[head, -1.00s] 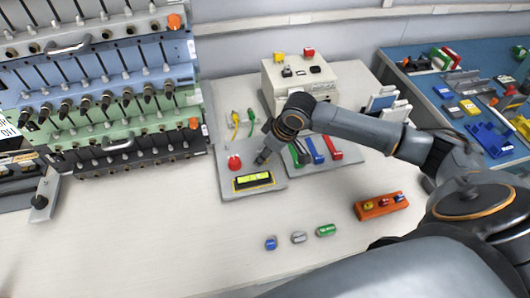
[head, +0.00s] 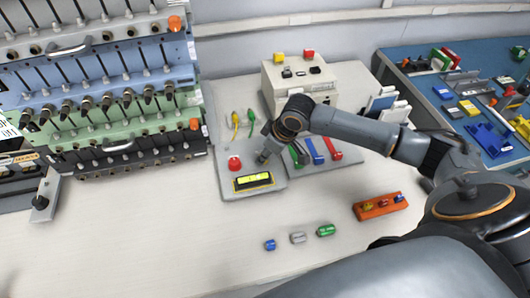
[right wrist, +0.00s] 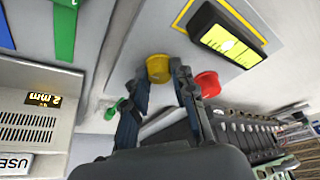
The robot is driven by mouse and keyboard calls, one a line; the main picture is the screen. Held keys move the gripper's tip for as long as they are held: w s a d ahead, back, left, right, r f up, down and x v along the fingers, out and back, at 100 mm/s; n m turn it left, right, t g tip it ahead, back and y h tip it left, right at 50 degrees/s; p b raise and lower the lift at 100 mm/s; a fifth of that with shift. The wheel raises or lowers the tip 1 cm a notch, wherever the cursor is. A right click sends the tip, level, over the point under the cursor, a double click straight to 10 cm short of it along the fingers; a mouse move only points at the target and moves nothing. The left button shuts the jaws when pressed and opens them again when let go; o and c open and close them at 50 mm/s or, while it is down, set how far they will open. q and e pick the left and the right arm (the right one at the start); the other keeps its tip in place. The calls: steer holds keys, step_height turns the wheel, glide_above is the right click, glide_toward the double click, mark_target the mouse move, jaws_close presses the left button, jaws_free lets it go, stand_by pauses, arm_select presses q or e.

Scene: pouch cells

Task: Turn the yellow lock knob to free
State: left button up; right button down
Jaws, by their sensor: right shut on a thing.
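The yellow lock knob (right wrist: 158,68) shows in the right wrist view on the grey panel, between the red button (right wrist: 206,83) and the green part at the left. My right gripper (right wrist: 160,82) has its two fingers closed around the knob, one on each side. In the head view my right gripper (head: 265,155) reaches down to the panel (head: 222,125) above the display (head: 253,181) and hides the knob. The red button (head: 234,163) sits left of the gripper. My left gripper is not in view.
A rack of cell channels (head: 100,85) stands at the left. A cream box (head: 300,82) stands behind my right arm. Blue, grey and green pieces (head: 326,230) and an orange block (head: 381,206) lie in front. The table's left front is clear.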

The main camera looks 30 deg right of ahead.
steer(key=n+p, duration=0.2)
steer(key=shift+w+r+n+g+y, duration=0.1)
steer(key=shift+r+n+g+y, duration=0.05)
steer(key=shift+n+g+y, duration=0.2)
steer(key=shift+n+g+y+p, duration=0.25)
steer(key=shift+n+p, duration=0.05)
steer(key=shift+n, duration=0.55)
steer(key=shift+w+d+n+g, duration=0.1)
steer(key=shift+n+g, duration=0.2)
steer(key=shift+n, duration=0.6)
steer(key=n, duration=0.1)
steer(key=n+g+b, duration=0.1)
steer(key=n, duration=0.2)
steer(key=shift+w+f+n+g+y, duration=0.15)
steer(key=shift+f+n+g+y, duration=0.15)
steer(key=shift+g+y, duration=0.1)
steer(key=n+g+b, duration=0.1)
steer(key=n, duration=0.1)
steer(key=n+b, duration=0.1)
steer(key=n, duration=0.1)
steer(key=shift+r+n+g, duration=0.1)
steer(key=shift+n+g, duration=0.3)
steer(key=shift+b, duration=0.3)
steer(key=shift+h, duration=0.3)
steer(key=c, duration=1.1)
jaws_free()
